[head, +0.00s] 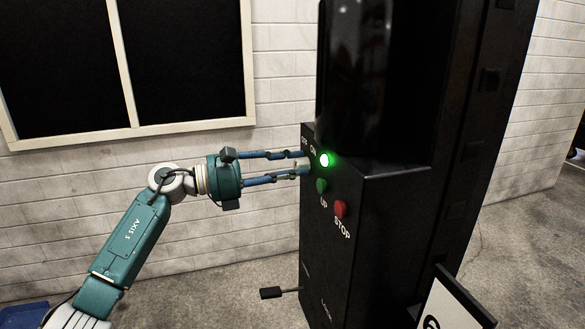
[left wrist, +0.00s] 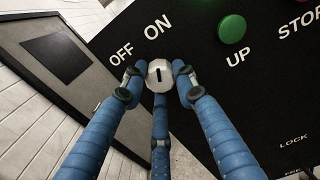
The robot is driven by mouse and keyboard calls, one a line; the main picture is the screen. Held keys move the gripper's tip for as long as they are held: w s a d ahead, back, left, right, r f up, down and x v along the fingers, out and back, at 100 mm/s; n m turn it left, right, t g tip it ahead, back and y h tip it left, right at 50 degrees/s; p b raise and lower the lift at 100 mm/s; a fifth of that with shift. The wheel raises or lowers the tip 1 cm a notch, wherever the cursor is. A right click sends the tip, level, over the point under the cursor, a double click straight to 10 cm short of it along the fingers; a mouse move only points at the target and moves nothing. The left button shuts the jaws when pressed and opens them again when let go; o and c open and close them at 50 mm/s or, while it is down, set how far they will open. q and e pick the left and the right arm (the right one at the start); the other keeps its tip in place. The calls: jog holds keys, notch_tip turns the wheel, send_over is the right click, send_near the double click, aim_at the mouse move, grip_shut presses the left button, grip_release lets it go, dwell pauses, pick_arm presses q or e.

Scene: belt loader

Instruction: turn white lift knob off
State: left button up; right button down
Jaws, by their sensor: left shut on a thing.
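The white lift knob (left wrist: 160,75) is on the front of the black control box (head: 345,260), below the OFF and ON labels. In the left wrist view its dark mark runs nearly vertical, with ON above it and OFF up to the left. My left gripper (head: 302,162) reaches the panel from the left. Its blue fingers close around the knob, two at the sides and one below, also seen in the left wrist view (left wrist: 160,82). My right gripper is out of view.
A lit green lamp (head: 325,159) is right of the knob. Below are a green UP button (head: 321,186) and a red STOP button (head: 340,208). A small black pedal (head: 270,293) juts out low on the left. A white brick wall (head: 280,60) stands behind.

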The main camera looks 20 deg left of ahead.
pick_arm(q)
jog(key=shift+s+d+f+n+p, duration=0.15)
jog(key=shift+n+p, duration=0.4)
jog(key=shift+n, duration=1.35)
jog(key=shift+w+f+n+p, duration=0.15)
jog(key=shift+n+p, duration=0.45)
jog(key=shift+n, duration=1.3)
jog(key=shift+s+d+f+n+p, duration=0.2)
jog(key=shift+n+p, duration=0.35)
jog(key=shift+n, duration=1.35)
jog(key=shift+a+f, duration=0.1)
jog(key=o, duration=1.1)
jog(key=shift+o, duration=0.2)
jog(key=v, duration=1.2)
jog(key=shift+r, duration=0.3)
